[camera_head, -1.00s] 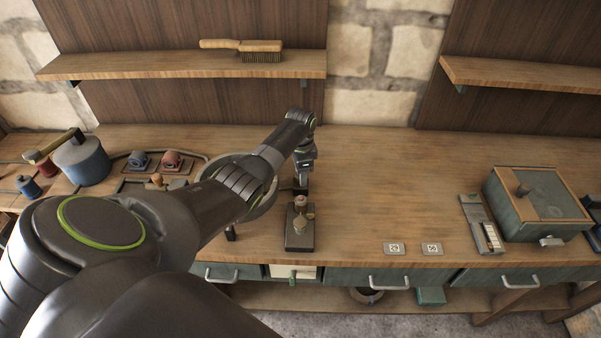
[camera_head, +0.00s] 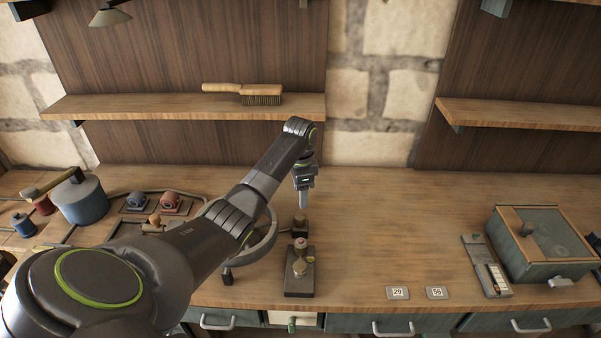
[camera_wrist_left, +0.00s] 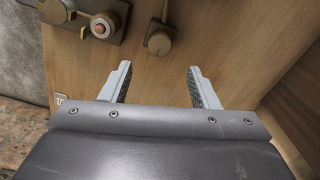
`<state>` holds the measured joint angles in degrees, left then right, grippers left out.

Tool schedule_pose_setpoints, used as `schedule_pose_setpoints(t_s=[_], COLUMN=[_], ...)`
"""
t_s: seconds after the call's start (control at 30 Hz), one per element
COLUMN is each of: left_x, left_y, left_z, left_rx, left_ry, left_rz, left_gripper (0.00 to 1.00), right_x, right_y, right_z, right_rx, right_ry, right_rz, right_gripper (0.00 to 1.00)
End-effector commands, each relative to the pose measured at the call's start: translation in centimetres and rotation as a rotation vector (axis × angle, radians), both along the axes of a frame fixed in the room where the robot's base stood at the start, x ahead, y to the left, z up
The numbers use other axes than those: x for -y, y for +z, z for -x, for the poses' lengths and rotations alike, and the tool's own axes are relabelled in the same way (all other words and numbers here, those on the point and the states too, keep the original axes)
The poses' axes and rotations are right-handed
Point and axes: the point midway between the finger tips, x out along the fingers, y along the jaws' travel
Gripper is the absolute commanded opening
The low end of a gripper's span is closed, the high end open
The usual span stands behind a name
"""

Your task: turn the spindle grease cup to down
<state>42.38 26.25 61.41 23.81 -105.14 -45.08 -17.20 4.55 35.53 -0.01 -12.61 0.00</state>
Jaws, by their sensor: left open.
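A dark base plate (camera_head: 299,284) on the bench carries a brass-coloured fitting (camera_head: 300,265) with a reddish button on top. Behind it stands a small dark block with a brown knob (camera_head: 301,224). I cannot tell for sure which part is the spindle grease cup. In the left wrist view a round brass piece with a lever (camera_wrist_left: 159,42) and the reddish button (camera_wrist_left: 99,29) show at the top. My left gripper (camera_head: 303,203) hangs above the small block, apart from it; its fingers (camera_wrist_left: 160,80) are open with nothing between them. My right gripper is not in view.
A large ring-shaped wheel (camera_head: 262,245) stands left of the fitting, partly behind my arm. Two marked tags (camera_head: 398,293) and a teal box (camera_head: 540,245) are to the right. A brush (camera_head: 243,93) lies on the shelf above. The bench right of the fitting is mostly clear.

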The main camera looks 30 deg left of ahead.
Motion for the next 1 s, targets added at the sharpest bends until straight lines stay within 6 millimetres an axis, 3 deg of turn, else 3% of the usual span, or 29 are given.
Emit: schedule_pose_setpoints(t_s=[0.2,0.33,0.53,1.0], left_x=[0.0,0.0,0.0,0.0], left_y=[4.8,7.1,7.9,7.8], left_z=[-0.1,0.0,0.0,0.0], left_rx=[0.006,0.001,-0.001,0.0], left_ry=[0.0,0.001,0.001,0.0], left_rz=[0.0,0.001,0.001,0.001], left_gripper=[0.55,0.55,0.55,0.55], right_x=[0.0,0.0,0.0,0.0], right_y=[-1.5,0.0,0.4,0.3], right_z=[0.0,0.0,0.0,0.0], right_rx=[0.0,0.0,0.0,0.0], right_ry=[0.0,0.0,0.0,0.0], right_rz=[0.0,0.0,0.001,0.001], right_gripper=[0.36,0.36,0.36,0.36])
